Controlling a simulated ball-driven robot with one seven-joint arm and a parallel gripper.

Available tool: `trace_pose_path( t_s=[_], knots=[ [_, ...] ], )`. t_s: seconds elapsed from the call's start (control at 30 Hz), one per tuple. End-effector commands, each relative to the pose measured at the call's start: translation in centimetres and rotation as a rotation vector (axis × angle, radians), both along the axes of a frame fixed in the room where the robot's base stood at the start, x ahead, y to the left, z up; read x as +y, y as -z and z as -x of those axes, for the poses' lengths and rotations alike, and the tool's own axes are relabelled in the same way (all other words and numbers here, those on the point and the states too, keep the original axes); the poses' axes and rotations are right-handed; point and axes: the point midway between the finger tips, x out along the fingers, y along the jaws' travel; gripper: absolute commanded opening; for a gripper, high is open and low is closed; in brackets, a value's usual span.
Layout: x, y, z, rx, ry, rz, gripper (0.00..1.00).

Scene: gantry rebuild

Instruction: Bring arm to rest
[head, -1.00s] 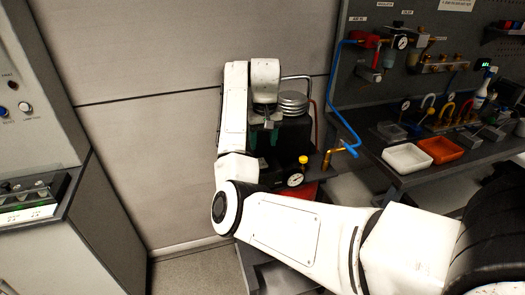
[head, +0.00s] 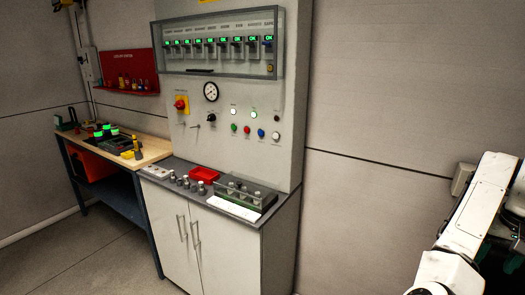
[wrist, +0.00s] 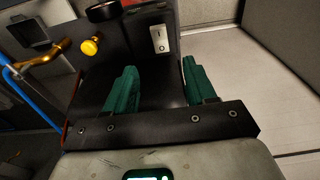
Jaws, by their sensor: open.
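My gripper (wrist: 159,66) shows in the wrist view as two green fingers, spread apart with nothing between them. It is over or close to a dark machine (wrist: 150,42) that carries a white switch plate (wrist: 160,39); I cannot tell whether they touch. In the head view, my white arm shows only at the right edge, bent.
A control cabinet (head: 238,130) and wooden workbench (head: 148,147) stand left of my arm. Floor before them is clear.

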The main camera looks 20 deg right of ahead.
Motion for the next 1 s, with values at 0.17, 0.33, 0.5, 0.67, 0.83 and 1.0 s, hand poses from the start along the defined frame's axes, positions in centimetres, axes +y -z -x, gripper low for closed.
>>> trace_pose_path(
  t_s=[0.17,0.33,0.5,0.67,0.83,1.0],
  knots=[
    [1.4,3.3,0.9,0.039,-0.023,0.057,0.55],
    [4.2,7.6,1.9,0.076,-0.091,0.146,0.55],
    [8.0,11.6,3.0,0.093,-0.197,0.213,0.55],
    [12.5,15.2,4.4,0.093,-0.321,0.244,0.55],
    [18.4,18.7,6.7,0.08,-0.467,0.234,0.55],
    [25.0,21.7,10.2,0.058,-0.616,0.177,0.55]
  ],
)
